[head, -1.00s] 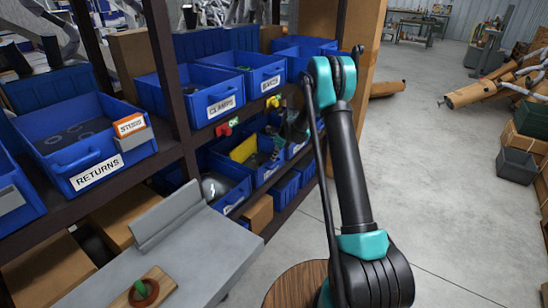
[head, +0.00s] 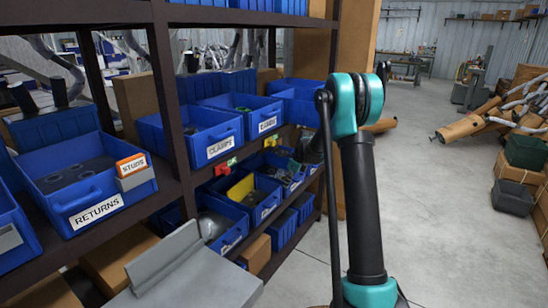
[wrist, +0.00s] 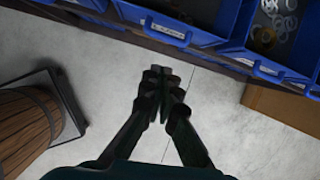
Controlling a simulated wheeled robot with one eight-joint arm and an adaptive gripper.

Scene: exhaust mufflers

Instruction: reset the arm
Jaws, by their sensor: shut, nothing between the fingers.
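My gripper (wrist: 158,78) shows in the wrist view with its dark fingers together and nothing between them. It hangs above the bare concrete floor, in front of the blue shelf bins, apart from them. In the head view my arm rises on the right of the picture and bends over at the teal elbow. Its far part reaches toward the shelf, and the fingertips cannot be made out there.
The shelf rack (head: 180,110) holds several blue bins, among them a RETURNS bin (head: 85,212) and a CLAMPS bin (head: 212,168). A grey bench (head: 185,285) stands front left. A wooden barrel (wrist: 25,125) is left in the wrist view. Open floor (head: 440,220) lies right.

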